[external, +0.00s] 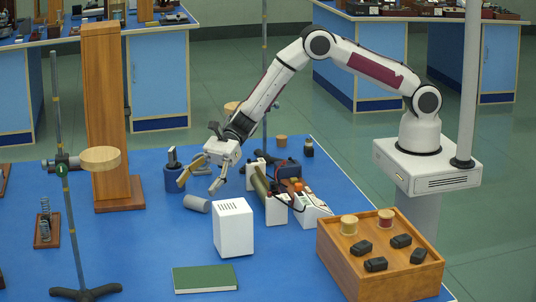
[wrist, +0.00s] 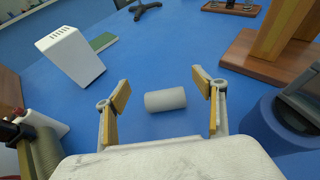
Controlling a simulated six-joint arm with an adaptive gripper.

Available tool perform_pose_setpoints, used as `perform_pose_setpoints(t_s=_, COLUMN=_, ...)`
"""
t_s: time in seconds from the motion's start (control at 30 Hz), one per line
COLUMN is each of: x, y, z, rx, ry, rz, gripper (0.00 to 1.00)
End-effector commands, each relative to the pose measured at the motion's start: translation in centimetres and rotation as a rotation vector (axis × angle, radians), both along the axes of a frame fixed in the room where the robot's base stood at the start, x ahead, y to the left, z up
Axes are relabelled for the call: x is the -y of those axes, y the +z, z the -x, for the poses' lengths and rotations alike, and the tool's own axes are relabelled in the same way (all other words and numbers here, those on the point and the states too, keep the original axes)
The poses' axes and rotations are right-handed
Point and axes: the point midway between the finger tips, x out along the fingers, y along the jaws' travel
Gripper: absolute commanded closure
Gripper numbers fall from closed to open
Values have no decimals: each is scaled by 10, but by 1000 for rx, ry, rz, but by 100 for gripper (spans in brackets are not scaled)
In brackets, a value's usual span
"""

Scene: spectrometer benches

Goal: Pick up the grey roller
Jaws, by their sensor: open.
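The grey roller (external: 197,203) is a short cylinder lying on its side on the blue bench top. In the wrist view the roller (wrist: 166,100) lies between and beyond the fingers, apart from them. My gripper (external: 200,184) is open and empty, above the bench close to the roller. In the wrist view both padded fingertips of my gripper (wrist: 160,88) show, spread wider than the roller is long. The roller is fully in sight in the wrist view.
A white box (external: 233,228) stands right of the roller. A blue cup (external: 175,178) and a wooden stand (external: 120,195) are on its left. An optical tube on white supports (external: 276,209) lies to the right. A green book (external: 205,278) lies in front. Bench around the roller is clear.

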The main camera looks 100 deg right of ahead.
Motion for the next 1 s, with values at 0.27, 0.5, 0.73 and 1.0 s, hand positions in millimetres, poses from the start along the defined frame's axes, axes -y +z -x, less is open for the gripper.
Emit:
perform_pose_setpoints(t_s=0.27, x=0, y=-1, z=0, rx=1, ry=0, rz=0, gripper=31)
perform_pose_setpoints(t_s=0.5, x=0, y=-6, z=0, rx=1, ry=0, rz=0, gripper=31)
perform_pose_setpoints(t_s=0.73, x=0, y=-26, z=0, rx=0, ry=1, rz=0, gripper=31)
perform_pose_setpoints(t_s=1.0, x=-12, y=-43, z=-12, rx=2, ry=2, rz=0, gripper=31)
